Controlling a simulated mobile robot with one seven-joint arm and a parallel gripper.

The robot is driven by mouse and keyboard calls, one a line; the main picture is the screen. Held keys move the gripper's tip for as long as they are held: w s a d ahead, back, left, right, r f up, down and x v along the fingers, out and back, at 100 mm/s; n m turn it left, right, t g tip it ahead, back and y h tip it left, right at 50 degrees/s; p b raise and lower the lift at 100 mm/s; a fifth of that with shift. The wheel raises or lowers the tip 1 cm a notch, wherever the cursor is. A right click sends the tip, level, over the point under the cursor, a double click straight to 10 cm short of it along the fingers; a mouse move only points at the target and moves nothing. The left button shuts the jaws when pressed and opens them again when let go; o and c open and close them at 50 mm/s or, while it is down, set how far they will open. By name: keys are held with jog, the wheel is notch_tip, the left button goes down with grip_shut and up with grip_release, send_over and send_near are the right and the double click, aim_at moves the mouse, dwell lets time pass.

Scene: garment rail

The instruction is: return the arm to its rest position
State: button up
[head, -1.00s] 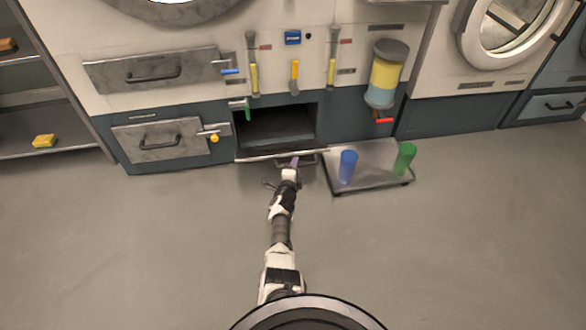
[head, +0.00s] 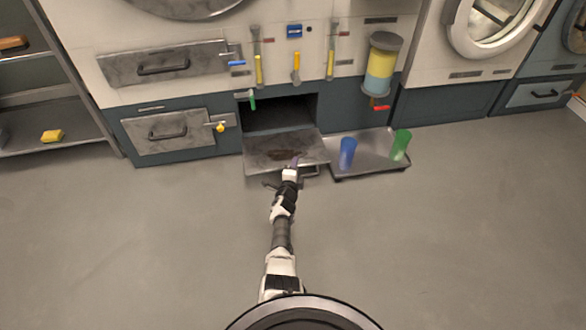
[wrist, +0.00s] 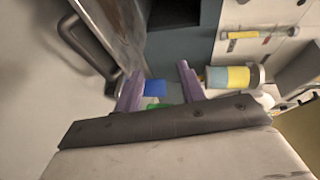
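My arm (head: 281,235) reaches forward over the floor to the low open compartment. My gripper (head: 295,162) is at the front edge of the compartment's lowered metal flap (head: 270,150), close to its handle (head: 311,171). In the wrist view, the two purple fingers of my gripper (wrist: 160,85) stand apart with nothing held between them. The dark handle (wrist: 88,45) shows left of the fingers, outside the gap. Whether a finger touches the flap or handle, I cannot tell.
A low metal tray (head: 365,165) with a blue cup (head: 347,153) and a green cup (head: 400,144) stands right of the flap. Closed drawers (head: 168,133) are on the left. The floor around my arm is clear.

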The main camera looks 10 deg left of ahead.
jog(key=shift+s, duration=0.25)
dwell(0.4)
